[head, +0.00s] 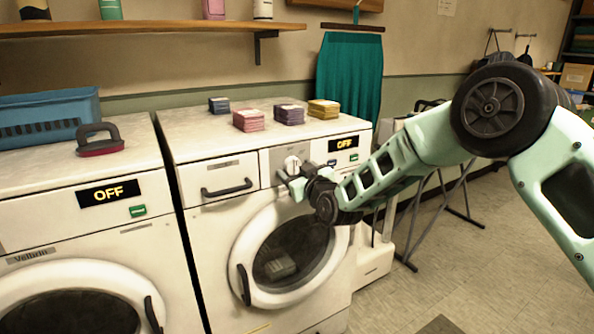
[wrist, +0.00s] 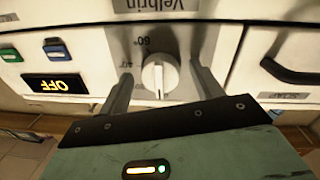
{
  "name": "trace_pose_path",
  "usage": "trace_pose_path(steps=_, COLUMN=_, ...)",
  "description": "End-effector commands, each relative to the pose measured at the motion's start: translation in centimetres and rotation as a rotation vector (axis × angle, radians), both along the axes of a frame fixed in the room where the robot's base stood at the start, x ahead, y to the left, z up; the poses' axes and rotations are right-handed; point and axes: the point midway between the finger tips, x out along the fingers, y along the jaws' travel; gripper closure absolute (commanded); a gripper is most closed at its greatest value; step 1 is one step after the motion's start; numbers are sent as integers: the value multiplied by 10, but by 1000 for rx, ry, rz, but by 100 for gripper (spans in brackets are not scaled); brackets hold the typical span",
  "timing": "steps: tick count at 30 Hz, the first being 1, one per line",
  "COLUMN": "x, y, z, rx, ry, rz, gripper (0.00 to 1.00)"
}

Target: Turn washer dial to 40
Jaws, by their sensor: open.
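The washer dial (wrist: 160,76) is a round white knob with a raised ridge on a grey panel; the wrist view shows it upside down. The ridge runs up and down in that picture. A 60° mark and a partly covered 40 mark are printed to its upper left. My gripper (head: 296,180) is open in front of the right washer (head: 207,229), with a finger on each side of the dial in the wrist view. I cannot tell whether the fingers touch it. The washer's display (head: 343,143) reads OFF.
A second washer (head: 164,206) stands at the left, also reading OFF. Stacks of folded cloths (head: 249,120) lie on the right washer's top. A dark drawer handle (wrist: 290,72) is beside the dial. A blue basket (head: 45,118) and a brush (head: 99,148) sit at the left.

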Motion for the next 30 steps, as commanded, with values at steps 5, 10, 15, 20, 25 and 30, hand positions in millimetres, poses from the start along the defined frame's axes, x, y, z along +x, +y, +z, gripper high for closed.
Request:
trace_pose_path(steps=5, x=0, y=0, z=0, rx=0, ry=0, rz=0, gripper=35)
trace_pose_path(steps=10, x=0, y=0, z=0, rx=0, ry=0, rz=0, gripper=71)
trace_pose_path(steps=15, x=0, y=0, z=0, rx=1, ry=0, rz=0, gripper=79)
trace_pose_path(steps=20, x=0, y=0, z=-1, rx=16, ry=11, rz=0, gripper=79)
trace_pose_path(steps=25, x=0, y=0, z=-2, rx=69, ry=46, rz=0, gripper=79)
trace_pose_path(steps=30, x=0, y=0, z=-2, rx=167, ry=111, rz=-1, gripper=79)
